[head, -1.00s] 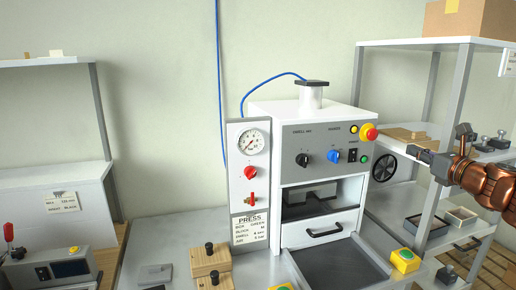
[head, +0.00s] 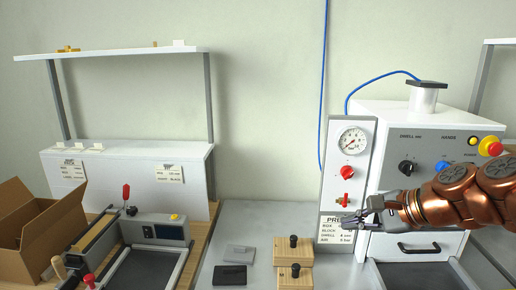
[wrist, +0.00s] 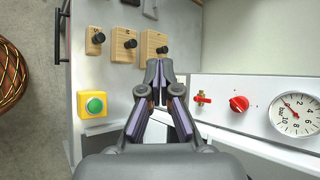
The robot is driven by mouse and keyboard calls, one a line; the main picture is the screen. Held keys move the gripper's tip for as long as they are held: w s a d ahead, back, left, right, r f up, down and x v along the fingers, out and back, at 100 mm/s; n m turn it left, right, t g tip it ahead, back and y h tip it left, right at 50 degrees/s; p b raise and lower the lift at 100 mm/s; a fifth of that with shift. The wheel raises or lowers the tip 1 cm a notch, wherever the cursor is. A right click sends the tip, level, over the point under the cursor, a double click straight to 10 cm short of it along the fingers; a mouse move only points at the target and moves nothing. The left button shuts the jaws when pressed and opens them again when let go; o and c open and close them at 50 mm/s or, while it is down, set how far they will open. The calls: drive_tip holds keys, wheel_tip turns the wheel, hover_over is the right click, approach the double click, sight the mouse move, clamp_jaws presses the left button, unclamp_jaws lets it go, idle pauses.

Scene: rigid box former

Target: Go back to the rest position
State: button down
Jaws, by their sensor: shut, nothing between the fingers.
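My gripper (head: 360,217) is at the right in the head view, at the end of my copper-coloured arm, in front of the press (head: 432,140) and its gauge panel. It is shut and empty. In the wrist view the gripper (wrist: 159,64) points toward the wooden blocks with black knobs (wrist: 125,45), with its fingertips together. It appears to hang above the bench, touching nothing that I can see.
A pressure gauge (head: 352,140) and red knobs are on the panel beside my gripper. Wooden blocks (head: 293,251) and dark plates (head: 230,276) lie on the grey bench. A green button (wrist: 95,105) shows in the wrist view.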

drive_tip(key=s+a+f+n+g+h, duration=0.1)
drive_tip(key=s+a+f+n+g, duration=0.2)
drive_tip(key=s+a+f+n, duration=0.3)
drive_tip(key=s+d+f+n+g+h, duration=0.1)
drive_tip(key=s+f+n+g+h, duration=0.2)
drive_tip(key=s, duration=0.7)
drive_tip(key=s+d+f+n+g+h, duration=0.1)
drive_tip(key=s+f+n+g+h, duration=0.2)
drive_tip(key=s+f+n, duration=0.3)
drive_tip(key=s+f, duration=0.2)
drive_tip(key=s, duration=0.3)
drive_tip(key=shift+s+d, duration=0.25)
drive_tip(key=shift+d, duration=0.15)
drive_tip(key=shift+f, duration=0.1)
